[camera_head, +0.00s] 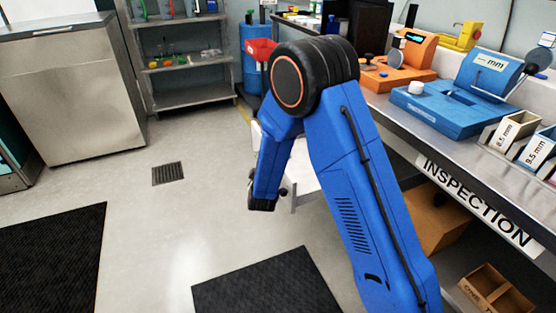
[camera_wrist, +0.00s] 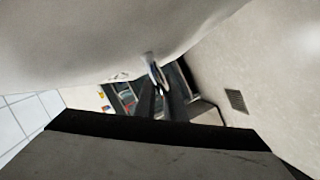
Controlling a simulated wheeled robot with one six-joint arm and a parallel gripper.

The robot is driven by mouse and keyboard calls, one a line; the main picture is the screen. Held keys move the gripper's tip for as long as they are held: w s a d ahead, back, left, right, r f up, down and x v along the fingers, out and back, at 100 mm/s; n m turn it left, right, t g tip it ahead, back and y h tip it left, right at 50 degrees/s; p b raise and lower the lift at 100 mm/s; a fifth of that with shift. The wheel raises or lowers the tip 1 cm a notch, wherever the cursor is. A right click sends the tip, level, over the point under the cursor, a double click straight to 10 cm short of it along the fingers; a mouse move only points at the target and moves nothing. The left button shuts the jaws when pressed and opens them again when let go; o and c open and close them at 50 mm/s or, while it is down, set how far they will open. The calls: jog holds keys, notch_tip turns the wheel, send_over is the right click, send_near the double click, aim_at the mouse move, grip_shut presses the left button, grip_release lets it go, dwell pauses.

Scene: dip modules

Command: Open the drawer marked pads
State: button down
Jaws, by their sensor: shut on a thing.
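In the wrist view, the dark fingers of my gripper (camera_wrist: 158,82) are closed around a small shiny metal handle (camera_wrist: 151,60). The handle sits against a pale surface (camera_wrist: 110,35) that fills the top of that view, apparently the drawer unit. In the head view, my gripper (camera_head: 264,203) is low beside a white unit (camera_head: 303,172), mostly hidden behind my blue arm. No "pads" marking is readable, and I cannot tell how far any drawer stands out.
The inspection bench (camera_head: 440,135) runs along the right, with a blue gauge (camera_head: 445,108) on it. A steel cabinet (camera_head: 70,95) and a shelf rack (camera_head: 185,65) stand at the back left. Dark mats (camera_head: 265,285) lie on the open floor around a drain (camera_head: 168,174).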

jog(key=s+a, duration=0.2)
jog(key=a, duration=0.5)
jog(key=shift+s, duration=0.2)
jog(key=shift+a, duration=0.1)
jog(key=c, duration=1.8)
grip_release()
jog(key=shift+c, duration=0.2)
jog(key=v, duration=1.7)
jog(key=shift+s, duration=0.2)
jog(key=shift+r, duration=0.15)
